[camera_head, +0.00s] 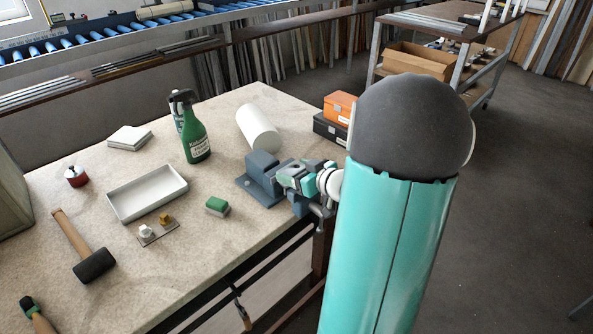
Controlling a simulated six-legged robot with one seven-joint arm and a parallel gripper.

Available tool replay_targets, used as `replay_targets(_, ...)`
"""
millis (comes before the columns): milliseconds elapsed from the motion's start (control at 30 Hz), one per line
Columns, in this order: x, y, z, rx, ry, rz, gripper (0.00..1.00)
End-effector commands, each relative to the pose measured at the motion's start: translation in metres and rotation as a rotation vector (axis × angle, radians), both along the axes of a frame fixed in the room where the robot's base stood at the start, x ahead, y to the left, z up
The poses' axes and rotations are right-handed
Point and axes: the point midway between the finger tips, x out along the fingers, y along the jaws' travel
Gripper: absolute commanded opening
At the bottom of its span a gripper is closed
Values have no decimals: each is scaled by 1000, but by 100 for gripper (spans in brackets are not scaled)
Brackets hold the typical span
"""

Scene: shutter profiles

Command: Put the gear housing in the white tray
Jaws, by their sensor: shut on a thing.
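The white tray (148,193) lies on the bench, left of the middle, and looks empty. My gripper (287,177) is at the right side of the bench, beside the blue-grey vise and right of the tray. It is shut on a small grey piece (293,167), which seems to be the gear housing. My gripper parts and the vise overlap it, so its full shape is hidden. I cannot tell whether the piece touches the vise.
The vise (262,166) stands at the bench's right edge. A green-white block (217,206), small plate with knobs (158,231) and mallet (93,264) lie nearer. Orange and black boxes (340,107) sit at the back right.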

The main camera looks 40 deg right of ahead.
Motion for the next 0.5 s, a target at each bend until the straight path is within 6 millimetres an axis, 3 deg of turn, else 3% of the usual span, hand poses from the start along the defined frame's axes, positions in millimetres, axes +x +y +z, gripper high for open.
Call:
replay_targets(100, 1, 0, -3, 0, -1, 1, 36)
replay_targets(133, 0, 0, -4, 1, 0, 1, 75)
replay_targets(233, 0, 0, -3, 1, 0, 1, 93)
replay_targets(500, 0, 0, -3, 1, 0, 0, 93)
